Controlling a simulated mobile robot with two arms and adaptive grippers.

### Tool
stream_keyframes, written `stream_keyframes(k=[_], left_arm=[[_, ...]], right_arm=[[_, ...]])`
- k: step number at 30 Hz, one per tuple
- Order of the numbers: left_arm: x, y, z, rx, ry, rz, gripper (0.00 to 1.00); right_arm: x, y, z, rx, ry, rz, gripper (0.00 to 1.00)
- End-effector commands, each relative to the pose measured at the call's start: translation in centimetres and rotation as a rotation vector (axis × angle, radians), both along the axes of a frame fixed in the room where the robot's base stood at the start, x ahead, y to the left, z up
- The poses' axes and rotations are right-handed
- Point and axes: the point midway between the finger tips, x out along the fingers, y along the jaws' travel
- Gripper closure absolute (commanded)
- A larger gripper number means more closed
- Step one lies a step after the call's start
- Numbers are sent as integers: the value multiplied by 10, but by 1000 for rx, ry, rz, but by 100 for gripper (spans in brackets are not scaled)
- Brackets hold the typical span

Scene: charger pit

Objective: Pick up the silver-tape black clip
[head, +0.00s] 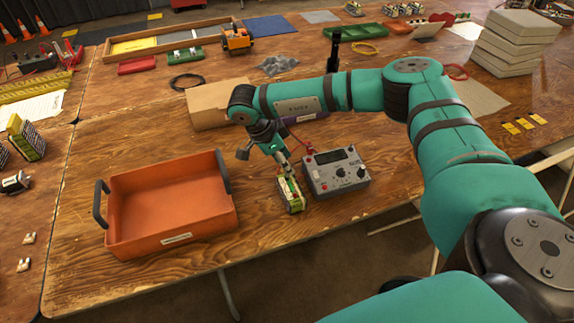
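My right gripper (285,168) reaches down from the end of my teal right arm, its tips just above a green and yellow battery pack (292,197). The tips are small and overlap dark parts there, so I cannot tell whether they are open or shut. A grey tester (336,173) with a dark display and knobs stands just right of the pack. A red clip or lead (308,151) shows behind the tester's left corner. I cannot make out the silver-tape black clip; it may be hidden at my gripper. My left gripper is not in view.
An orange tray (170,237) with dark handles stands left of the pack. A cardboard box (209,121) is behind my wrist. A black cable coil (186,82) lies farther back. White boxes (515,40) are stacked at the back right. The table's front edge is close to the pack.

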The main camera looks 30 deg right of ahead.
Motion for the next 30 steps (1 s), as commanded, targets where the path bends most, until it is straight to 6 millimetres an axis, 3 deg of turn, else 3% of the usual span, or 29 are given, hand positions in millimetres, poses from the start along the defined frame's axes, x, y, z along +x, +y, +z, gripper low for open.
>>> stream_keyframes(k=[5, 12, 22, 30], left_arm=[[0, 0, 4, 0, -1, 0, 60], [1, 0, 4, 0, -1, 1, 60], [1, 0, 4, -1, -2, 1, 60], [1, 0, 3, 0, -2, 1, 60]], right_arm=[[-2, -7, -17, 0, 3, -2, 58], [-2, -8, -19, 1, 1, 0, 58], [-2, -7, -19, 1, 0, -1, 100], [-2, -7, -18, 1, 0, -1, 100]])
